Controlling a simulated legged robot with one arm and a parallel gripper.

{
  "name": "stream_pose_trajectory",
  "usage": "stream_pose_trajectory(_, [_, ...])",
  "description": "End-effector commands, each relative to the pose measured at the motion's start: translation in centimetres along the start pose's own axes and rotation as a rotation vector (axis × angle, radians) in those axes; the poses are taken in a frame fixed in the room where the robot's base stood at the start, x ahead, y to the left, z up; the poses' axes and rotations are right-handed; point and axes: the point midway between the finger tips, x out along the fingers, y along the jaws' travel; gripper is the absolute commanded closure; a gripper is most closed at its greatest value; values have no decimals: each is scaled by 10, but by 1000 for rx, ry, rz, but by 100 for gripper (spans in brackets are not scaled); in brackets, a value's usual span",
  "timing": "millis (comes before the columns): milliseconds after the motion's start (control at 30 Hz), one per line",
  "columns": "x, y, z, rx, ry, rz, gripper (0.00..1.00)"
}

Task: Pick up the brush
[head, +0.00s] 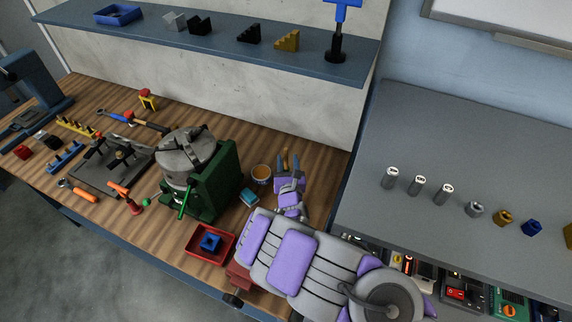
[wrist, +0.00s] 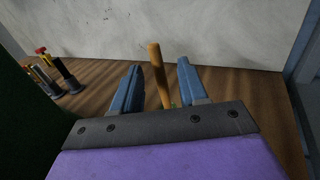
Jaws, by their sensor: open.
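The brush shows a light wooden handle (wrist: 156,72) in the wrist view, standing roughly upright and slightly tilted. My gripper (wrist: 159,66) is open, with one blue finger on each side of the handle in the picture. I see no finger touching it, and I cannot tell how deep it sits between them. The brush's lower end is hidden behind the gripper body. In the head view my gripper (head: 289,180) is above the right end of the wooden bench, and a thin orange-brown handle (head: 285,160) shows just past it.
A green machine with a grey chuck (head: 205,170) stands left of my gripper. A red tray (head: 209,243) is at the front edge. A wall shelf (head: 220,38) hangs behind; a grey cart (head: 470,150) stands right.

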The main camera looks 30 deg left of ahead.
Motion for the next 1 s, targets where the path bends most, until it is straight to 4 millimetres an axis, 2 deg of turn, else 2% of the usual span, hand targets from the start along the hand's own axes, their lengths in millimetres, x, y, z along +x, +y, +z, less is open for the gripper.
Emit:
stream_pose_trajectory(300, [34,2,0,4,1,-2,57])
stream_pose_trajectory(633, [38,0,2,0,0,-2,57])
stream_pose_trajectory(1000, [38,1,1,0,1,-2,93])
